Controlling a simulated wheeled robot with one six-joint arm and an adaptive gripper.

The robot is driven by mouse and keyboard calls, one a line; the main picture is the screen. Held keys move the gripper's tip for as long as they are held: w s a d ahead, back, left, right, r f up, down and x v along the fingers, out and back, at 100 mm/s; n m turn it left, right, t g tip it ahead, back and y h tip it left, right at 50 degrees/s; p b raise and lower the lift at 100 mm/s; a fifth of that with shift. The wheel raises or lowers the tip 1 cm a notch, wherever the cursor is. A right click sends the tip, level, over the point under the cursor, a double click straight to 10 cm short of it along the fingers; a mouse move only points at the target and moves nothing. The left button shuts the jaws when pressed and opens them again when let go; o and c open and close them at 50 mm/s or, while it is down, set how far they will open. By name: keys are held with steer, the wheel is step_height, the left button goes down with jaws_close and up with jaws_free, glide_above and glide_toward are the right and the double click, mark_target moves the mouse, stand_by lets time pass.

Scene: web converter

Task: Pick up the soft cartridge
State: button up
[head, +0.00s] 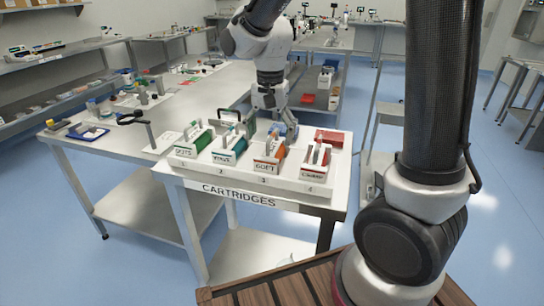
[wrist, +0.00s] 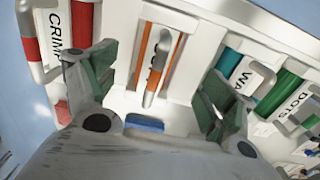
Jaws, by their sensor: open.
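The soft cartridge (head: 281,153) is orange with a grey handle bar and stands in slot 3 of the white rack (head: 255,185), behind a white holder reading SOFT. In the wrist view the orange cartridge (wrist: 153,52) lies between my fingers; its label is mostly hidden by its handle. My gripper (wrist: 155,88) is open, with green finger pads on both sides of the cartridge and apart from it. In the head view my gripper (head: 286,130) is just behind slots 3 and 4, and its fingers are partly hidden.
The red CRIMP cartridge (head: 317,160) stands on one side, the teal cartridge (head: 232,150) and green DOTS cartridge (head: 198,138) on the other. A red block (head: 329,138) lies behind slot 4. A grey table (head: 180,105) with tools extends behind to the left.

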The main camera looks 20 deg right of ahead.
mark_target(273, 147)
steer(key=f, duration=0.5)
steer(key=shift+s+d+f, duration=0.1)
steer(key=shift+d+f, duration=0.05)
steer(key=shift+d, duration=0.1)
steer(key=c, duration=1.5)
